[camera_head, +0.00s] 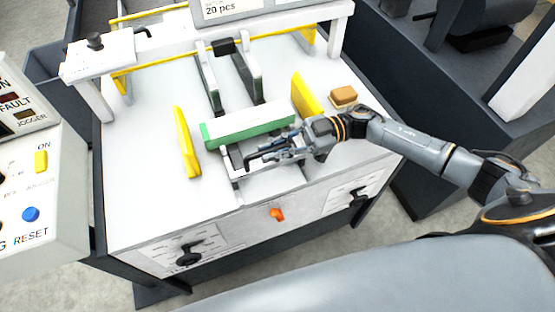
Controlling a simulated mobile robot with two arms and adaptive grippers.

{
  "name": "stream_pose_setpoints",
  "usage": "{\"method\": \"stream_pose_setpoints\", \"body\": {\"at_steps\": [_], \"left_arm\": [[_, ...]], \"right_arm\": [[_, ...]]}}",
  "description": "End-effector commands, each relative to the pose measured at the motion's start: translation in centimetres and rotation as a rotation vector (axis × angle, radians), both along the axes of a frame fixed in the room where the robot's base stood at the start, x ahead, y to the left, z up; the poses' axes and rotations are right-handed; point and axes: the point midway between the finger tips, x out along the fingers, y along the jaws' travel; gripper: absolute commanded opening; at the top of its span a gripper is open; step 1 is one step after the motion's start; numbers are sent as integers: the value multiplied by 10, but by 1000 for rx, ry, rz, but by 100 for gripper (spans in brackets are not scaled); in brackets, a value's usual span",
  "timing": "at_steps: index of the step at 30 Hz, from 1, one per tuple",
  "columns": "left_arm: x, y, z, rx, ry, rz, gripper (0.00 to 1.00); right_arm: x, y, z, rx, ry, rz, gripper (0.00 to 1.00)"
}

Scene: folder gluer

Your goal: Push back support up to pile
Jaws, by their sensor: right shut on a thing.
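The pile (248,124), a white stack with a green front face, lies on the white machine table between two yellow side guides. The back support (236,174) is a low grey metal part just in front of the pile's green face. My right gripper (264,157) reaches in from the right, low over the table in front of the pile. Its fingers are shut on the back support, and they hide part of it. I cannot tell whether the support touches the pile. My left gripper is not in view.
The yellow guides stand left (187,142) and right (306,96) of the pile. Dark rails (246,78) run behind it under a white gantry. A brown block (343,96) lies at right. An orange knob (277,214) is on the front edge. A button panel (40,190) stands at left.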

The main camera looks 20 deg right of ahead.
Motion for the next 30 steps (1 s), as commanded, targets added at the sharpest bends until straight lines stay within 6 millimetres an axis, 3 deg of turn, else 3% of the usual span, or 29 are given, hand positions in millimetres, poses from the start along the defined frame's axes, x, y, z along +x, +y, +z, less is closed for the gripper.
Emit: {"method": "stream_pose_setpoints", "body": {"at_steps": [3,11,12,15,25,30], "left_arm": [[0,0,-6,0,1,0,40],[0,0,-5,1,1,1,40],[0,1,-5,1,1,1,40],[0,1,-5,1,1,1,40],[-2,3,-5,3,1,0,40],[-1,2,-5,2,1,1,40]], "right_arm": [[11,0,-1,-1,-1,-1,0],[11,0,0,-1,2,0,0],[11,0,0,-1,2,0,14],[11,0,0,-1,1,1,35],[11,-1,0,-1,1,0,36],[12,-20,0,-3,3,-3,36]]}}
